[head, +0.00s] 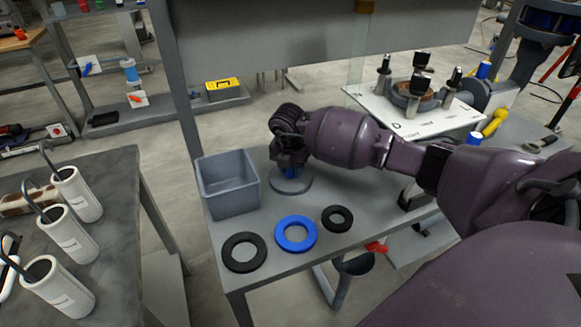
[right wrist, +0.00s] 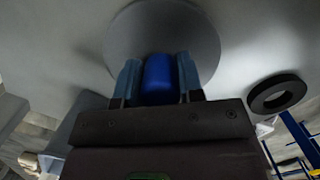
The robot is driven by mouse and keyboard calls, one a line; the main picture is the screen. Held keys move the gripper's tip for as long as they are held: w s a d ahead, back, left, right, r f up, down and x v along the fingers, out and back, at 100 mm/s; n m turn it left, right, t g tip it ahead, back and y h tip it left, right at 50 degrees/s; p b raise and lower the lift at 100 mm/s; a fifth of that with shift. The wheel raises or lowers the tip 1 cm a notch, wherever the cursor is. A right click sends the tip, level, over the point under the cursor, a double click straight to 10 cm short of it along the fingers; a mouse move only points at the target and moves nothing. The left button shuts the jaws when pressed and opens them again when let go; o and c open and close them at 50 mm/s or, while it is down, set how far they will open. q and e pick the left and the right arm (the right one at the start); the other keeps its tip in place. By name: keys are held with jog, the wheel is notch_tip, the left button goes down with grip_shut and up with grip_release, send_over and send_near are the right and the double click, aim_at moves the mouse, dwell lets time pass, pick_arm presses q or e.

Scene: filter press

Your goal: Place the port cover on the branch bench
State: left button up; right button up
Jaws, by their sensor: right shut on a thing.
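The port cover (head: 291,184) is a round grey disc with a blue knob (right wrist: 160,80) standing up from its middle. My right gripper (head: 290,165) points down and is shut on the blue knob, one finger on each side. The cover is level, at or just above the top of the grey bench (head: 345,193), right of the bin; I cannot tell whether it touches. The gripper hides part of the knob in the head view. The disc also shows in the right wrist view (right wrist: 190,28). My left gripper is not in view.
A grey open bin (head: 228,203) stands left of the cover. A large black ring (head: 244,239), a blue ring (head: 279,235) and a small black ring (head: 337,207) lie along the near edge. A white board (head: 430,125) with fittings lies at the right.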

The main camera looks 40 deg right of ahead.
jog(key=o, duration=0.9)
jog(key=shift+o, duration=1)
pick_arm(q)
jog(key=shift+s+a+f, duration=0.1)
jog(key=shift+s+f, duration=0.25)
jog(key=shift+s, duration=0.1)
pick_arm(e)
jog(key=r, duration=0.3)
jog(key=a+r+p, duration=0.1)
jog(key=r, duration=0.6)
jog(key=shift+s+a+r+p, duration=0.2)
jog(key=shift+s+r+p, duration=0.2)
jog(key=shift+a+r, duration=0.1)
jog(key=shift+r, duration=0.5)
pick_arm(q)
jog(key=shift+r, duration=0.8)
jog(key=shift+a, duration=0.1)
